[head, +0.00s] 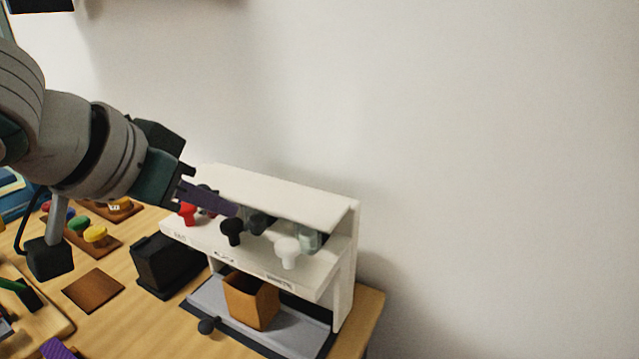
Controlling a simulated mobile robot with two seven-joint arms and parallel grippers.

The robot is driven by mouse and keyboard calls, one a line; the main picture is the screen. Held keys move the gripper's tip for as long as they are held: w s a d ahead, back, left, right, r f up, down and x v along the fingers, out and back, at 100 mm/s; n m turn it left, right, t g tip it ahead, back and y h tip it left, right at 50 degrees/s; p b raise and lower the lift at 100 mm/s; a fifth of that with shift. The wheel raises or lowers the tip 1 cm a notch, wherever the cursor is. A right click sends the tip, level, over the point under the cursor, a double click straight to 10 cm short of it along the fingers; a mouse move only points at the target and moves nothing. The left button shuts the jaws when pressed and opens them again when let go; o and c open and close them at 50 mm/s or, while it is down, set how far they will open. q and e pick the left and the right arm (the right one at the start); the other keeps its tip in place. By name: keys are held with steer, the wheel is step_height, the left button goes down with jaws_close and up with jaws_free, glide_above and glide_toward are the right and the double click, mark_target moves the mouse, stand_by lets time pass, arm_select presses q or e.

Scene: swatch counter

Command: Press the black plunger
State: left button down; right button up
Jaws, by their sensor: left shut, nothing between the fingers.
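A white dispenser (285,188) stands on the wooden counter with a row of plungers along its front ledge. The black plunger (232,230) is between a red plunger (187,212) on the left and a white plunger (288,250) on the right. My left gripper (232,209) is shut and empty. Its purple fingertips are at the top of the black plunger in the picture and overlap its upper edge. I cannot tell whether they touch it. My right gripper is not in view.
An orange-brown open cup (253,301) stands on a grey tray (212,300) under the ledge. A black box (165,264) stands left of it. Wooden boards with coloured knobs (81,231) lie further left. A white wall rises behind the dispenser.

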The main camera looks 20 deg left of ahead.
mark_target(222, 231)
arm_select(q)
steer(key=shift+f, duration=0.4)
steer(key=shift+f+b, duration=0.3)
steer(key=shift+f, duration=1.1)
step_height(222, 231, up, 5)
steer(key=p, duration=0.6)
steer(key=shift+w+r, duration=0.1)
steer(key=shift+r, duration=0.1)
steer(key=v, duration=0.9)
steer(key=shift+s+f, duration=0.15)
steer(key=shift+s, duration=0.2)
